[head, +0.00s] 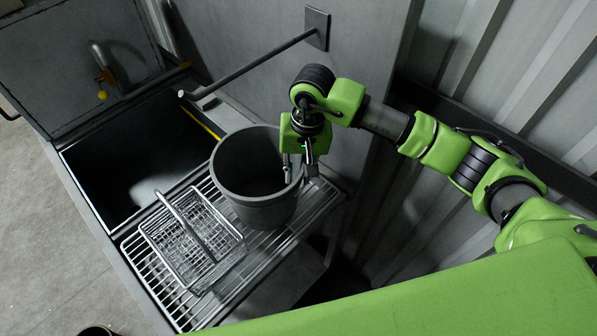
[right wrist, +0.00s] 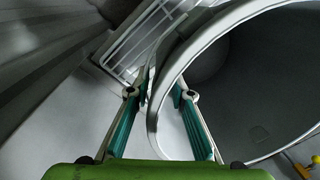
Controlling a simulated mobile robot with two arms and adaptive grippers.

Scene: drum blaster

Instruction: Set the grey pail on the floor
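The grey pail (head: 262,205) stands upright on a wire rack (head: 140,262) beside a dark open basin, and it looks empty. My right gripper (head: 298,166) is over the pail's right rim, pointing down. In the right wrist view, its two fingers (right wrist: 161,92) are apart on either side of the pail's rim (right wrist: 157,118), one inside and one outside. Gaps show between fingers and rim, so the gripper is open. The grey floor (head: 45,230) shows at the left of the head view. My left gripper is not in view.
A wire basket (head: 188,240) with a handle sits on the rack just left of the pail. A metal bar (head: 250,66) juts from the wall panel behind it. The open basin (head: 135,150) lies at the left. Corrugated wall stands close behind my right arm. Floor at the left is mostly clear.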

